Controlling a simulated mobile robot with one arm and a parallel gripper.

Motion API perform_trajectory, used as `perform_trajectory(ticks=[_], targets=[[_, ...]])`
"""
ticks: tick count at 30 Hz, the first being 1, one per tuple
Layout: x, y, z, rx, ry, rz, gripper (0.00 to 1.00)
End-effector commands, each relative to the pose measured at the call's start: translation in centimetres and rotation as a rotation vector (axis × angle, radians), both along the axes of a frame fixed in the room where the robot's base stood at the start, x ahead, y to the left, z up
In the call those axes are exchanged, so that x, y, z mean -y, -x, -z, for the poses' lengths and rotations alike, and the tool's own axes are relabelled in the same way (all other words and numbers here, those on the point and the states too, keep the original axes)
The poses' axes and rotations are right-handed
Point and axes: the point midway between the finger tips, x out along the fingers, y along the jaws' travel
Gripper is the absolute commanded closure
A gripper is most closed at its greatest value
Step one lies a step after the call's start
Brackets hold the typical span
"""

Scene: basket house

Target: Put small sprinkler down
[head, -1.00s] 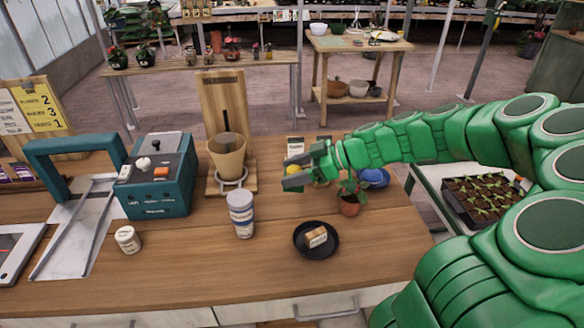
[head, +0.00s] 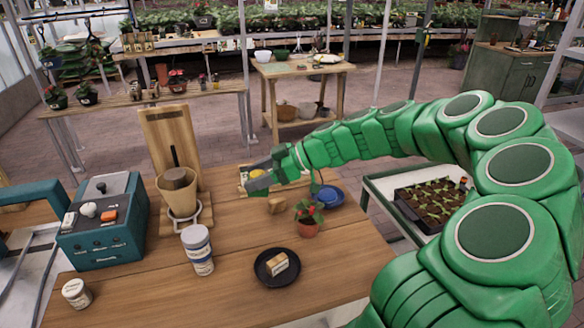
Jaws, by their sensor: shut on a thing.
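My gripper (head: 256,180) is at the far edge of the wooden workbench (head: 225,255), left of a small potted plant.
A black dish (head: 262,273), white-and-blue jar (head: 198,250), cone stand (head: 180,198) and teal machine (head: 102,230) stand nearer or left. Bare wood lies between.

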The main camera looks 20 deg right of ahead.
Motion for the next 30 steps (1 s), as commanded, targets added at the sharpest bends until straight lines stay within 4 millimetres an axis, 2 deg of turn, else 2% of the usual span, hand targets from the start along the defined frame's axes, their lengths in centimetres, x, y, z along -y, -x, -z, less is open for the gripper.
perform_trajectory(ticks=[8,15,21,30], targets=[[4.4,-4.8,1.0,0.000,0.001,0.112,0.75],[9.6,-10.5,1.7,0.001,0.003,0.239,0.75],[13.2,-14.6,2.0,0.003,0.002,0.323,0.75],[17.2,-20.1,1.8,0.003,0.004,0.412,0.75]])
